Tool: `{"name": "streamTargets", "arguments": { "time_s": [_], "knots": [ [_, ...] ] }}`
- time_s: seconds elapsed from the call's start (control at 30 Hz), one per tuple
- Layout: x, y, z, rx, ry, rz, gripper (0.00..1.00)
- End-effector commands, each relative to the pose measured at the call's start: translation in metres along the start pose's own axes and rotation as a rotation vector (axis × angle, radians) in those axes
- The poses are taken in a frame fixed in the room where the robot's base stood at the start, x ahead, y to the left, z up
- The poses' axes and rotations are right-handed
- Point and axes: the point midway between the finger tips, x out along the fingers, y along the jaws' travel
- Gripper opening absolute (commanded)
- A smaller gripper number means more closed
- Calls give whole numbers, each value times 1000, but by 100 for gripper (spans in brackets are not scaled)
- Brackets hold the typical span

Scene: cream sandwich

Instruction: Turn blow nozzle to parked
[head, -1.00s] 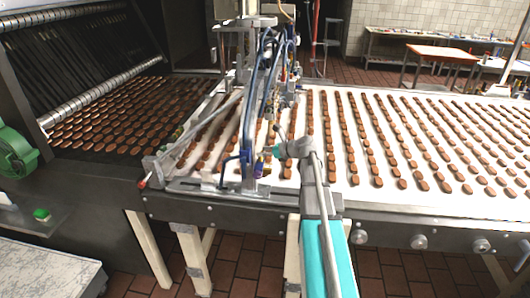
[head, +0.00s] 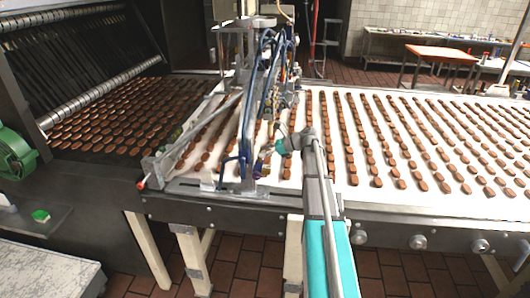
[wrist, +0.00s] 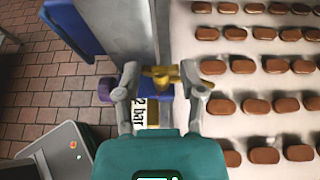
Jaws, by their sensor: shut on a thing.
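The blow nozzle (wrist: 160,76) shows in the wrist view as a brass-yellow piece lying across between my fingers. A blue body sits just behind and below it, with a purple knob (wrist: 107,90) to the left and a white "2 bar" label (wrist: 139,109) below. My gripper (wrist: 160,88) is shut on the brass piece, one finger on each side. In the head view my gripper (head: 272,149) reaches from the right to the blue-hosed frame at the belt's near edge. The nozzle is mostly hidden there, so its exact angle is unclear.
A white belt (head: 345,186) carries rows of brown biscuits right beside my gripper. The frame with blue hoses (head: 246,150) stands over the belt. A metal rail (head: 420,210) runs along the near edge. A green button (head: 41,216) is at the left.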

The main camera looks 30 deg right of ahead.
Motion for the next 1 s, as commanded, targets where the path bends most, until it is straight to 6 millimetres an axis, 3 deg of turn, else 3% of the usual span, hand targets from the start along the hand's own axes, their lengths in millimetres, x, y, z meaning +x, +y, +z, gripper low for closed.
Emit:
{"name": "streamTargets", "arguments": {
  "time_s": [0.17,0.2,0.37,1.0],
  "knots": [
    [1,3,0,-1,3,5,4],
    [1,3,0,-1,3,5,55],
    [0,2,0,0,2,2,85],
    [0,1,0,1,1,-1,86]
  ]
}}
